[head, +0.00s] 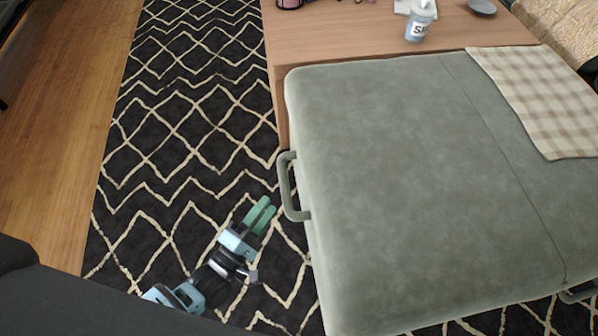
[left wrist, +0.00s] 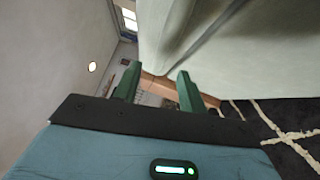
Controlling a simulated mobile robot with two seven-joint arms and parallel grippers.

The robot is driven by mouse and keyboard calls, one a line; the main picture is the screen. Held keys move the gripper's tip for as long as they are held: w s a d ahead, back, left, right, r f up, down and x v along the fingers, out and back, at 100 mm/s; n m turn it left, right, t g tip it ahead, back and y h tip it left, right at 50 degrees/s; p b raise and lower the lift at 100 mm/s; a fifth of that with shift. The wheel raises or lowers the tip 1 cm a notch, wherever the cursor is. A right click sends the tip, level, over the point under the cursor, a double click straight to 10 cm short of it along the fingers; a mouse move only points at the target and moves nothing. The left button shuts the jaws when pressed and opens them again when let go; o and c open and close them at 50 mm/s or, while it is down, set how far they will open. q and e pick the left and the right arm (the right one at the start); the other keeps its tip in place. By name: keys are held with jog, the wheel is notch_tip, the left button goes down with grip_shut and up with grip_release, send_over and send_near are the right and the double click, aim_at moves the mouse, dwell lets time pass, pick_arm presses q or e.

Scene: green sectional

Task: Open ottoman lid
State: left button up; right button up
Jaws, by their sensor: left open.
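The green ottoman (head: 400,170) fills the right of the head view, and its lid lies flat and closed. A green handle (head: 286,186) sticks out from its left side. My left gripper (head: 260,214) has green fingers and is left of the ottoman, a little below and left of the handle, apart from it. In the left wrist view its two fingers (left wrist: 155,82) are spread with nothing between them, and the pale ottoman side (left wrist: 225,45) rises beyond them. I do not see my right gripper.
A plaid cloth (head: 540,98) lies on the ottoman's right part. Behind it a wooden table (head: 350,38) carries a labelled bottle (head: 420,20) and a grey dish (head: 482,7). The patterned dark rug (head: 190,120) left of the ottoman is clear.

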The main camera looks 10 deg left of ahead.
aim_at(284, 185)
pick_arm(q)
jog(key=b+x, duration=0.1)
jog(key=x, duration=0.6)
jog(key=shift+w+d+f+b, duration=0.1)
jog(key=shift+w+b, duration=0.2)
jog(key=shift+b, duration=0.05)
jog(key=shift+w, duration=0.15)
pick_arm(e)
jog(key=shift+s+f, duration=0.2)
jog(key=shift+f, duration=0.35)
jog(key=shift+s+f, duration=0.15)
jog(key=shift+f, duration=0.35)
pick_arm(q)
jog(key=c, duration=0.7)
grip_shut()
pick_arm(e)
jog(key=shift+s+g, duration=0.3)
jog(key=shift+s, duration=0.15)
